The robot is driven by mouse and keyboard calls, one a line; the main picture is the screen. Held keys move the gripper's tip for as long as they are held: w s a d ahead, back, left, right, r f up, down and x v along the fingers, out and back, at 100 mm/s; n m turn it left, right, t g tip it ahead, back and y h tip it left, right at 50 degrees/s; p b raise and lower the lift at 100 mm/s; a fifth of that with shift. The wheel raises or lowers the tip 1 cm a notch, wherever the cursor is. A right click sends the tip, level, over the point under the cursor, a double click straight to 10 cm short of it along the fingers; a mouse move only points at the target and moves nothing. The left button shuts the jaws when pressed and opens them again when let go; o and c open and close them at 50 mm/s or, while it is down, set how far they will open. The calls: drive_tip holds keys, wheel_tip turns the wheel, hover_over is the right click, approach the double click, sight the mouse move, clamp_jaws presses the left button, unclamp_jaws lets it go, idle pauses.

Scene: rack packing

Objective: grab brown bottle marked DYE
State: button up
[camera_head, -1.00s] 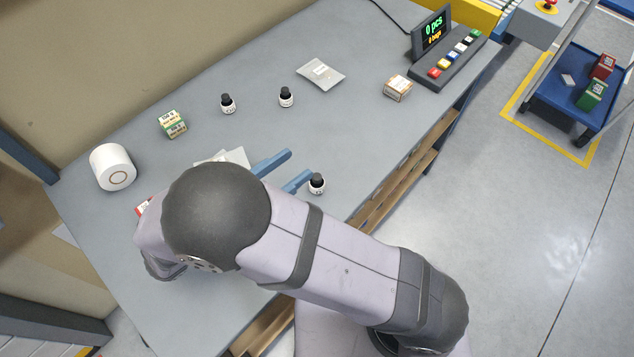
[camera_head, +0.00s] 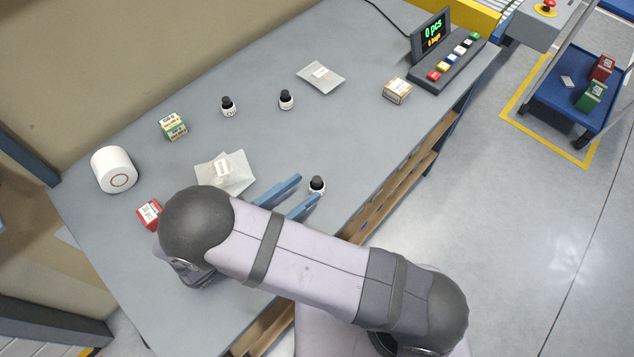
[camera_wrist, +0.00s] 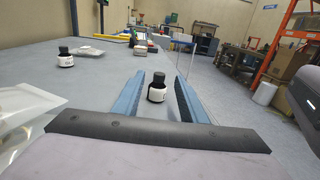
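A small dark-capped bottle with a white label (camera_head: 317,185) stands upright near the table's front edge. It also shows in the wrist view (camera_wrist: 157,88), in the gap ahead of my gripper's fingers. My gripper (camera_head: 304,192) is open, its two blue fingers apart and pointing toward this bottle, with nothing held. Two similar bottles stand farther back, one on the left (camera_head: 228,106) and one on the right (camera_head: 286,99). The label text on all of them is too small to read, so I cannot tell which is marked DYE.
A clear bag (camera_head: 225,174) and a red box (camera_head: 149,214) lie left of my gripper. A white roll (camera_head: 114,169), a green box (camera_head: 173,125), another bag (camera_head: 320,76), a brown box (camera_head: 397,90) and a button panel (camera_head: 455,62) are also on the table.

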sight(313, 182)
drive_tip(key=shift+p+x, duration=1)
drive_tip(key=shift+x, duration=1.8)
drive_tip(key=shift+f, duration=0.1)
clamp_jaws()
